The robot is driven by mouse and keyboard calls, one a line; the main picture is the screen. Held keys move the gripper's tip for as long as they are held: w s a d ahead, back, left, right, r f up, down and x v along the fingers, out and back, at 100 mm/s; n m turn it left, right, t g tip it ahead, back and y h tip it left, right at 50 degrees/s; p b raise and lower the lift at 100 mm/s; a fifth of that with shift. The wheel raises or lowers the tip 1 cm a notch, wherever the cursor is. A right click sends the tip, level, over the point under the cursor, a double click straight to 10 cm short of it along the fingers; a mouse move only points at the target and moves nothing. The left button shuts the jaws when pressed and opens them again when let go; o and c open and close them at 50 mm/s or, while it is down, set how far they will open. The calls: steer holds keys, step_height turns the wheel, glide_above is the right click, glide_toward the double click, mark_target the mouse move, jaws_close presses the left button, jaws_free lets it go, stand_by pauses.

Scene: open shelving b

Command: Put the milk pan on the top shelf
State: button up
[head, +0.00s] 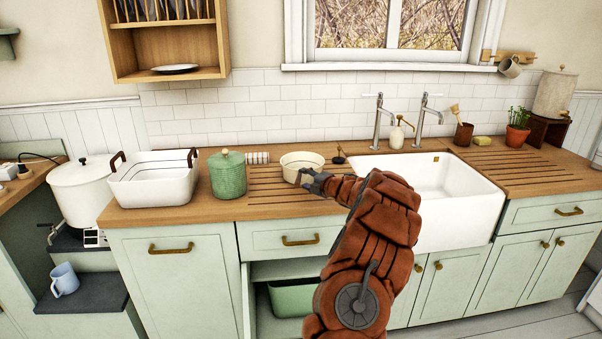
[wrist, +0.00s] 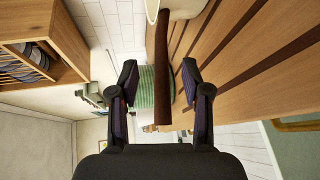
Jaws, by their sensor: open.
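The milk pan (head: 302,160) is cream-coloured and stands on the wooden worktop left of the sink. Its brown handle (wrist: 163,60) shows in the wrist view, with part of the pale pan body (wrist: 181,7) at the top edge. My gripper (head: 306,178) is open at the pan's near side. In the wrist view its two fingers (wrist: 160,82) are on either side of the handle, with gaps showing. A wooden wall rack (head: 123,45) hangs upper left, with upright plates above and a plate (head: 175,69) on its lower board; its top is out of view.
A green lidded pot (head: 228,176) stands just left of the pan, with a white basin (head: 155,187) farther left. The sink (head: 462,205) and taps (head: 420,120) are to the right. A small green shelf (head: 8,34) is at the far upper left.

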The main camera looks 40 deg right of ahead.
mark_target(299, 174)
steer(key=shift+p+x, duration=0.95)
steer(key=shift+x, duration=1.5)
steer(key=shift+f, duration=0.15)
steer(key=shift+c, duration=0.2)
jaws_close()
